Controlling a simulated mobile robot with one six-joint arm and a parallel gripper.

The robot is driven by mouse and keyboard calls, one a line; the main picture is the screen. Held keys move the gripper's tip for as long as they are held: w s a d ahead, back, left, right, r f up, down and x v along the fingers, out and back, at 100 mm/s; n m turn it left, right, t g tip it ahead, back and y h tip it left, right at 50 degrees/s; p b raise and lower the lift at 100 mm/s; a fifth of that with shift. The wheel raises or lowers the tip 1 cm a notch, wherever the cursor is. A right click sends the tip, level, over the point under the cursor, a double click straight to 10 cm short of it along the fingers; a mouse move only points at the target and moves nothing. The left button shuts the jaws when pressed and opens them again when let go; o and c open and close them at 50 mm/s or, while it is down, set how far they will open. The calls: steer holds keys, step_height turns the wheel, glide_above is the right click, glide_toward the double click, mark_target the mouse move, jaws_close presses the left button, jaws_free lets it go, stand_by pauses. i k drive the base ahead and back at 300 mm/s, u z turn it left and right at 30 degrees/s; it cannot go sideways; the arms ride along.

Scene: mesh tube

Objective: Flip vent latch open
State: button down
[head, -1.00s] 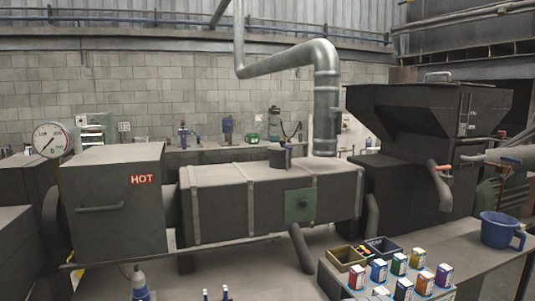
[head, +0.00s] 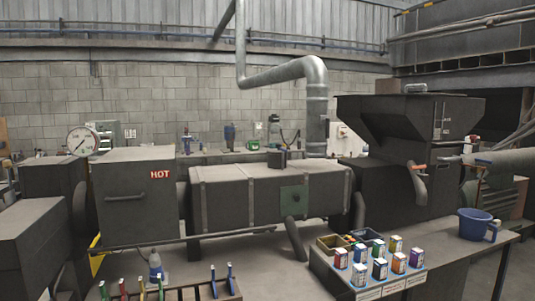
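A long dark box-shaped barrel housing (head: 235,190) lies across the middle of the head view. A green plate with a dark round knob (head: 293,199) sits on its front right side. A short dark cylinder with a small handle-like part (head: 277,158) stands on top of the housing. I cannot tell which of these parts is the vent latch, or whether a latch is open or shut. An orange-topped handle (head: 417,169) hangs on the machine below the hopper. My gripper is not in view.
A box marked HOT (head: 137,195) and a dial gauge (head: 82,141) stand left. A dark hopper (head: 410,120) is right. In front are several small cartons (head: 380,269), a rack of coloured tools (head: 170,290) and a blue mug (head: 474,224). A metal duct (head: 317,110) rises behind.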

mark_target(283, 149)
steer(key=z, duration=0.15)
steer(key=i, duration=1.5)
steer(key=u, duration=0.4)
